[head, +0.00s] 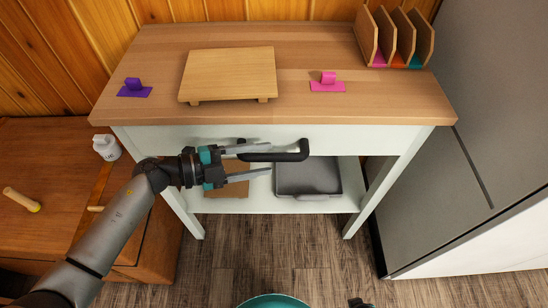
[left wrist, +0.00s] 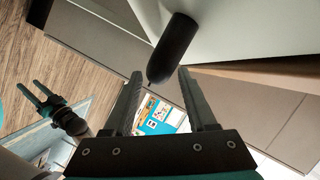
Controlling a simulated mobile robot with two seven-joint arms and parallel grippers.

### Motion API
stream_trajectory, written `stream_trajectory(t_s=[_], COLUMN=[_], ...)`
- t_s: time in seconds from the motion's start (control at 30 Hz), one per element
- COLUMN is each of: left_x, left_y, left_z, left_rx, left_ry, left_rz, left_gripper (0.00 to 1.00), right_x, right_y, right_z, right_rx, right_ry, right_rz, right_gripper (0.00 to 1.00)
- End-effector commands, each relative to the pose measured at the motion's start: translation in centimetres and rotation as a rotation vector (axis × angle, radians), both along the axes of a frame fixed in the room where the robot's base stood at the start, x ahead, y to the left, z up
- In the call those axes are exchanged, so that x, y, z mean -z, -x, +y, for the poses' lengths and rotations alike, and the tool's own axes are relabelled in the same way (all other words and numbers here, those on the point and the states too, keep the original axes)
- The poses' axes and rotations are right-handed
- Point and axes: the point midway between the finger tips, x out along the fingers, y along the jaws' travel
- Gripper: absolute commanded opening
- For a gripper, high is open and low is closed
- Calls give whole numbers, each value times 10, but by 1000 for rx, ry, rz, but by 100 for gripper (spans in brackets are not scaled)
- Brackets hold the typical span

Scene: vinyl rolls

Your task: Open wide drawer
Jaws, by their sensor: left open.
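The wide drawer's pale front (head: 355,140) lies under the cart's wooden top and looks closed. A black bar handle (head: 292,156) sticks out from its middle. My left gripper (head: 268,158) is open at the handle's left part, with one finger above and one below the bar in the head view. In the left wrist view the dark handle (left wrist: 174,45) shows between and beyond the two fingertips (left wrist: 160,72). I cannot tell whether either finger touches it. My right gripper (left wrist: 34,92) shows in the left wrist view with its fingers apart, away from the handle.
A wooden board (head: 228,73), a purple holder (head: 134,88), a pink holder (head: 327,84) and a wooden rack (head: 395,38) stand on the cart. A grey tray (head: 308,178) lies on the lower shelf. A grey cabinet (head: 470,120) stands right; a wooden table (head: 50,150) stands left.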

Motion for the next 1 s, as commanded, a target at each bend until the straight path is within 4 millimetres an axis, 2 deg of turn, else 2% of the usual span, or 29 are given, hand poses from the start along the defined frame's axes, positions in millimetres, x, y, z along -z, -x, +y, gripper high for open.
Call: stream_trajectory(t_s=[0.1, 0.27, 0.67, 1.0], left_x=[4, 7, 8, 8], left_y=[-6, -10, -12, -12], left_z=[-17, -29, -33, -33], left_rx=[0, 0, -1, -1], left_ry=[2, 1, -1, -1], left_rz=[-2, 0, 0, 0], left_gripper=[57, 57, 56, 18], right_x=[-1, -4, -6, -6], right_y=[-7, -13, -16, -16], right_z=[5, 10, 11, 11], right_rx=[0, -1, -1, -1], right_ry=[-4, -8, -9, -9], right_rz=[-1, -1, -1, -3], right_gripper=[50, 50, 50, 50])
